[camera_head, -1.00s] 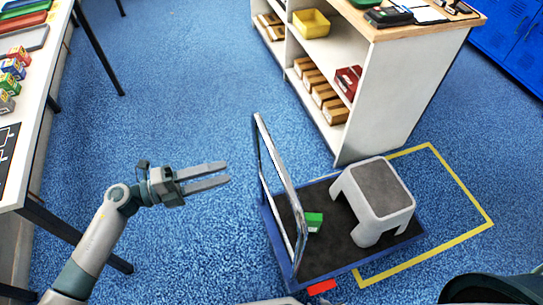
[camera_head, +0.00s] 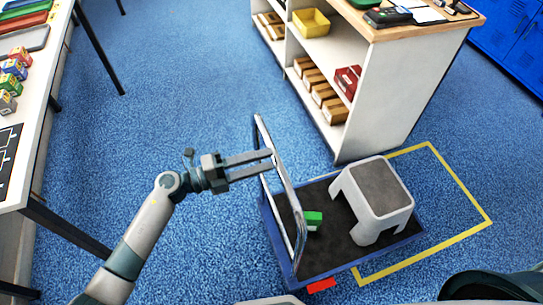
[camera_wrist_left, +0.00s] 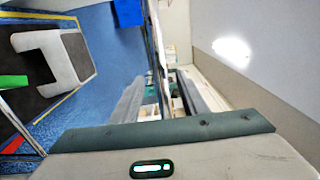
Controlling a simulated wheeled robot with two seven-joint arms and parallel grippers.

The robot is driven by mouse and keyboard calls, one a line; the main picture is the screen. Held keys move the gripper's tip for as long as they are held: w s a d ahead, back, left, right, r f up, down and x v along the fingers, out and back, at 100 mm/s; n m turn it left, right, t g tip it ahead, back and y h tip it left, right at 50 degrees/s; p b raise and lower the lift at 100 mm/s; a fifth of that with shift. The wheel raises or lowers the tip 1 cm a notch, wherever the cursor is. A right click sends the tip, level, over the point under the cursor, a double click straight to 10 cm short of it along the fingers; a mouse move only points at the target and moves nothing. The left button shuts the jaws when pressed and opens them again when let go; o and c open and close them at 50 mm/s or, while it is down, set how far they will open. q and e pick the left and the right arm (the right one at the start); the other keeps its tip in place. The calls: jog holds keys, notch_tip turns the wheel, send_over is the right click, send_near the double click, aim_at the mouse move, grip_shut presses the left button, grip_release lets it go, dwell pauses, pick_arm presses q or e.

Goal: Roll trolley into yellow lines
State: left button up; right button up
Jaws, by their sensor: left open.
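The trolley (camera_head: 330,262) is a blue-edged flat cart with a dark deck and an upright metal handle (camera_head: 282,190) at its left end. It carries a grey step stool (camera_head: 372,200) and a small green item (camera_head: 313,219). The yellow lines (camera_head: 462,189) mark a rectangle on the floor; the trolley's right part lies over its left part, the left end outside. My left gripper (camera_head: 271,160) is open, its fingertips at the upper handle bar; I cannot tell whether they touch. The stool also shows in the left wrist view (camera_wrist_left: 52,62). My right gripper is not in view.
A white shelf unit (camera_head: 383,100) with a wooden top stands just behind the yellow rectangle. A white table (camera_head: 38,110) is at the left, and blue lockers (camera_head: 510,40) are at the far right. Blue carpet is clear left of the trolley.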

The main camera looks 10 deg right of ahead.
aim_at(276, 159)
pick_arm(q)
jog(key=d, duration=0.3)
jog(key=shift+w+d, duration=0.25)
jog(key=shift+w, duration=0.1)
jog(key=shift+d, duration=0.3)
jog(key=c, duration=0.9)
grip_shut()
jog(key=shift+f, duration=0.1)
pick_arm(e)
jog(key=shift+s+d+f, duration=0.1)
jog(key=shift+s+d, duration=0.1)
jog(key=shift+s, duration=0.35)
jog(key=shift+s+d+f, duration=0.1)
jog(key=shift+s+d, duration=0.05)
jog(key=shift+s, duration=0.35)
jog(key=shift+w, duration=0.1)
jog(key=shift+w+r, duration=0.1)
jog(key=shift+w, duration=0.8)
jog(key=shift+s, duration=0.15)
